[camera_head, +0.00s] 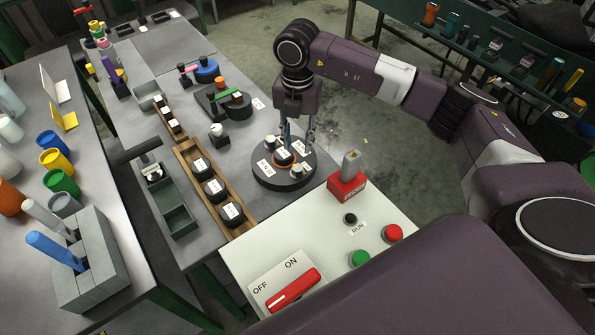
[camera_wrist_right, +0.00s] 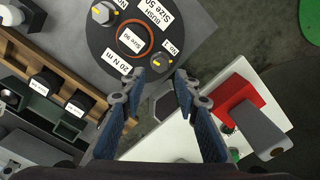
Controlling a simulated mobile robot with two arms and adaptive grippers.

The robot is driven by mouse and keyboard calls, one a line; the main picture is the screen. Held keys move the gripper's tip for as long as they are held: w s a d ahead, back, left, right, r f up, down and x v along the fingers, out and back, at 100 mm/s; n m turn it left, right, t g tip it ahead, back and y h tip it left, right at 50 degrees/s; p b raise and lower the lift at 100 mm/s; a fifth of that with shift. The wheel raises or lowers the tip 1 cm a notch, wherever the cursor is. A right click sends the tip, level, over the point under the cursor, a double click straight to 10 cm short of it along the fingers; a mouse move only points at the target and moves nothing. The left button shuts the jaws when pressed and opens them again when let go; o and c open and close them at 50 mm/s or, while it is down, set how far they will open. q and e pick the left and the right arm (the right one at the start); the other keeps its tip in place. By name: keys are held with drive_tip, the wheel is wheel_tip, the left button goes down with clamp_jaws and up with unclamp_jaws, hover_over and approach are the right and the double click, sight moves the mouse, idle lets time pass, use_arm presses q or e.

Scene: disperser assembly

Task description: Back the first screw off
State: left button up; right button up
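The round black fixture (camera_head: 262,181) sits on the grey table with a labelled bush ringed in orange at its middle. In the wrist view the fixture (camera_wrist_right: 92,42) bears two grey screw heads with yellow marks. The screw beside the "No 1" label (camera_wrist_right: 162,52) is on the side closest to my fingertips; the other screw (camera_wrist_right: 103,12) is at the upper left. My right gripper (camera_head: 299,141) hangs over the fixture, fingers pointing down. In the wrist view its blue fingers (camera_wrist_right: 166,80) are apart with nothing between them. My left gripper is out of view.
A white control panel (camera_head: 320,240) with a red lever, buttons and a red block (camera_head: 346,186) stands close to the fixture's lower right. A wooden rack (camera_head: 188,152) holding black labelled parts and a green tray (camera_head: 178,222) lie to its left.

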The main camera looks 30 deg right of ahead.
sight(298, 166)
drive_tip(key=shift+f+b, duration=0.3)
drive_tip(key=shift+f, duration=0.45)
drive_tip(key=shift+s+f, duration=0.1)
drive_tip(key=shift+f, duration=0.35)
wheel_tip(298, 166, down, 6)
drive_tip(key=shift+r+p, duration=0.1)
drive_tip(key=shift+p, duration=1.1)
drive_tip(key=shift+f, duration=0.45)
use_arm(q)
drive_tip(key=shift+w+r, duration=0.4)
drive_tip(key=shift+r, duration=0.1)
use_arm(e)
drive_tip(key=shift+c, duration=0.6)
clamp_jaws()
